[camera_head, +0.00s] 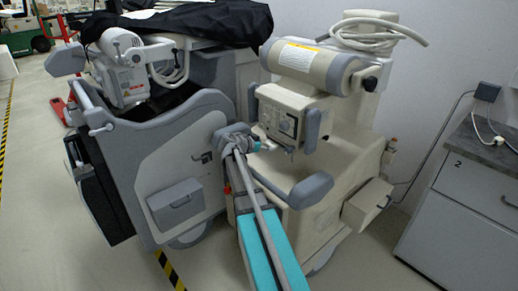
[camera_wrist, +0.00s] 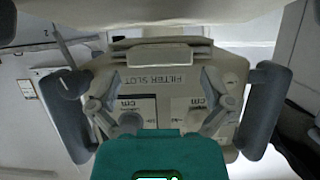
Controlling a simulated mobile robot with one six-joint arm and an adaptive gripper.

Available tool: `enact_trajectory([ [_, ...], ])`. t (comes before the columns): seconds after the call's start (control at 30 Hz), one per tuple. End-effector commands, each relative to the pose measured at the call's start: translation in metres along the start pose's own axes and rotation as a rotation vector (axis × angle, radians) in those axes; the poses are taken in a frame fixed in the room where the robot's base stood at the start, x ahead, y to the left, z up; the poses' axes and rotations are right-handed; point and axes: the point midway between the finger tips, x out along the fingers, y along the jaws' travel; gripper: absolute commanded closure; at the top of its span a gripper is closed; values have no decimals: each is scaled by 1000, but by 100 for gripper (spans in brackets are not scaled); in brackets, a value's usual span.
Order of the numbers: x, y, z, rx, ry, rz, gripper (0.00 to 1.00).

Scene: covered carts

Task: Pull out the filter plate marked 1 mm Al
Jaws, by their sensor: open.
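The beige collimator box (camera_head: 275,105) hangs under the tube housing of the right cart in the head view. In the wrist view its face (camera_wrist: 185,92) appears upside down, with the lettering FILTER SLOT (camera_wrist: 160,79) and scales marked cm. A pale ledge (camera_wrist: 160,52) lies just beyond the lettering. I cannot make out a plate marked 1 mm Al. My gripper (camera_wrist: 157,112) is open and empty, its fingers spread in front of the face. In the head view my gripper (camera_head: 267,143) is close below the box; contact cannot be told.
Grey handles flank the box, left (camera_wrist: 68,115) and right (camera_wrist: 263,110). A grey cart (camera_head: 185,150) with a black cover stands close at left. The right cart's grey bumper (camera_head: 310,190) is near my arm. A cabinet (camera_head: 460,205) stands at right; some floor before it is clear.

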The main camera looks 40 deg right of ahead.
Motion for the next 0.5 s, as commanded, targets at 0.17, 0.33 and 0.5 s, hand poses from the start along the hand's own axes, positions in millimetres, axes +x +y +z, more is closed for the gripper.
enact_trajectory([
  [0.17, 11, 0, 1, 0, 0, 0, 0],
  [0.33, 13, 0, 0, 0, 0, 0, 0],
  [0.5, 13, 0, 0, 0, 0, 0, 0],
])
